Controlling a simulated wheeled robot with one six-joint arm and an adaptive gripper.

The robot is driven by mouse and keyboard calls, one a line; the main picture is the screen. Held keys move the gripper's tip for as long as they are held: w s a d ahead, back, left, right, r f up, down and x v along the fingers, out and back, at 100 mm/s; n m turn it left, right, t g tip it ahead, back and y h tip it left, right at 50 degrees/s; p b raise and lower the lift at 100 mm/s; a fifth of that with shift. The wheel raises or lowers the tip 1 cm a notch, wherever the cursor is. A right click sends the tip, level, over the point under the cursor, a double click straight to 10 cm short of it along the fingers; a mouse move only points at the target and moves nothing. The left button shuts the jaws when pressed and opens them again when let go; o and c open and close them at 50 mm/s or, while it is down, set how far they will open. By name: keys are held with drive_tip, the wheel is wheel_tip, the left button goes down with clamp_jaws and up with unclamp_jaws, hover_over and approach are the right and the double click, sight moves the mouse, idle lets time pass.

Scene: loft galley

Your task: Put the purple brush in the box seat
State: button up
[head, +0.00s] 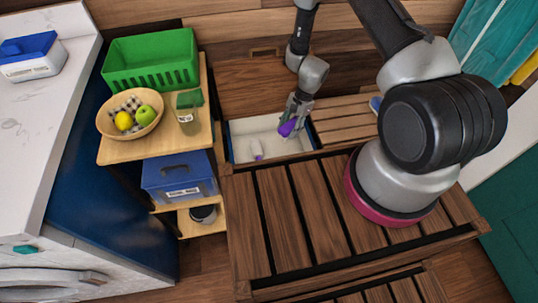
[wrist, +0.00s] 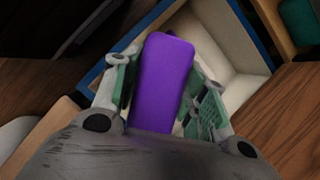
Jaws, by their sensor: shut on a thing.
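The purple brush (head: 287,128) is held in my gripper (head: 293,118), above the open compartment of the box seat (head: 241,138). In the wrist view the purple brush (wrist: 163,80) stands between the two green-padded fingers of my gripper (wrist: 160,100), which are shut on it. The rest of the brush is hidden by the gripper. The box seat's pale inside and blue rim show behind it in the wrist view (wrist: 222,50).
A shelf unit left of the box seat holds a green basket (head: 150,62), a fruit bowl (head: 131,132), a green-lidded jar (head: 188,115) and a blue box (head: 180,178). Brown slats (head: 300,215) lie in front of the opening, and more slats (head: 345,122) lie to its right.

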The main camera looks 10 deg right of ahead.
drive_tip(key=w+f+m, duration=0.1)
drive_tip(key=f+m, duration=0.1)
drive_tip(key=f, duration=0.4)
drive_tip(key=w+f+m+t, duration=0.1)
drive_tip(key=f+m, duration=0.1)
drive_tip(key=f, duration=0.4)
drive_tip(key=w+f+m+t, duration=0.1)
drive_tip(key=f+m, duration=0.1)
drive_tip(key=f, duration=0.4)
drive_tip(key=shift+w+a+y, duration=0.25)
drive_tip(key=shift+w+y, duration=0.05)
drive_tip(key=shift+w, duration=0.05)
drive_tip(key=shift+f, duration=2.25)
drive_tip(key=shift+f, duration=0.6)
drive_tip(key=o, duration=1)
drive_tip(key=shift+r, duration=0.1)
